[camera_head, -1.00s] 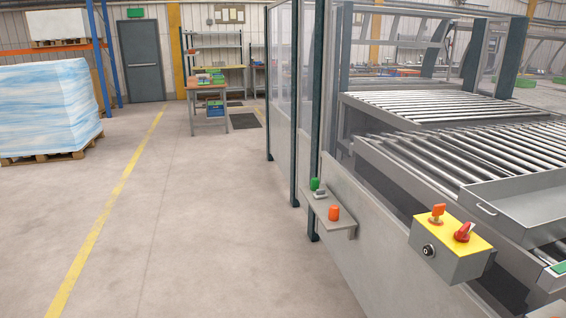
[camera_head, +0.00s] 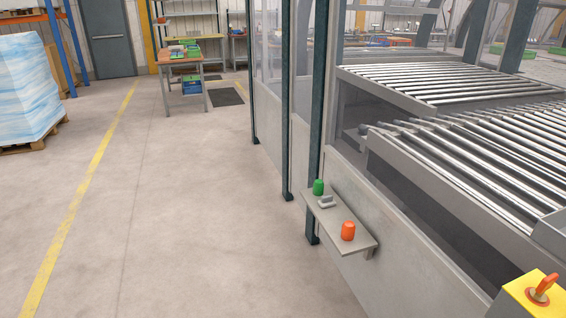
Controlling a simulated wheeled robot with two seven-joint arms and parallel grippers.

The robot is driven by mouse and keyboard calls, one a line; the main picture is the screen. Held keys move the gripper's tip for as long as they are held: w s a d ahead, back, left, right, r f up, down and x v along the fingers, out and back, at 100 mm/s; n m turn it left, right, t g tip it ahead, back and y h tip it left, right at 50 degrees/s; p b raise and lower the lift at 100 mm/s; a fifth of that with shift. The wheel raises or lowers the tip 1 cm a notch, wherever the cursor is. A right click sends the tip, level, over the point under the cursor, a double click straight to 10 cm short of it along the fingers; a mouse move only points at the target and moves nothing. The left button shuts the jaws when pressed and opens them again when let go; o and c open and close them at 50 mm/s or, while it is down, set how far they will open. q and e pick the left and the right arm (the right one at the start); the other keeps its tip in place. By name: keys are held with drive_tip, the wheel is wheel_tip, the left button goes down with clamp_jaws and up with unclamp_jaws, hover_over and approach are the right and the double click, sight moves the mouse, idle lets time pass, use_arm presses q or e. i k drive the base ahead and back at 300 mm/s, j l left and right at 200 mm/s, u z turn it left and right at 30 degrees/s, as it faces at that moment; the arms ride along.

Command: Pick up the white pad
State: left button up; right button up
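A small grey shelf (camera_head: 345,226) sticks out from the machine's side panel, right of centre. On it stand a green cylinder-like object (camera_head: 318,187) at the far end and an orange one (camera_head: 348,231) at the near end. A small light grey to whitish object (camera_head: 326,201) lies between them; it may be the white pad, but it is too small to be sure. Nothing else in view looks like a white pad. Neither of my grippers is in view.
The roller conveyor (camera_head: 480,140) fills the right side behind the panel and dark posts (camera_head: 318,120). A yellow control box (camera_head: 535,298) is at the lower right. A workbench (camera_head: 180,68) and wrapped pallet (camera_head: 25,95) stand further back.

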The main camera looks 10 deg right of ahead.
sight(327, 200)
drive_tip(key=i, duration=1.4)
drive_tip(key=i+j+z, duration=0.1)
drive_tip(key=i+z, duration=0.35)
drive_tip(key=i+j+z, duration=0.3)
drive_tip(key=i+z, duration=0.15)
drive_tip(key=i+j+z, duration=0.95)
drive_tip(key=j, duration=0.15)
drive_tip(key=i+j+z, duration=0.15)
drive_tip(key=j+z, duration=0.3)
drive_tip(key=j, duration=0.2)
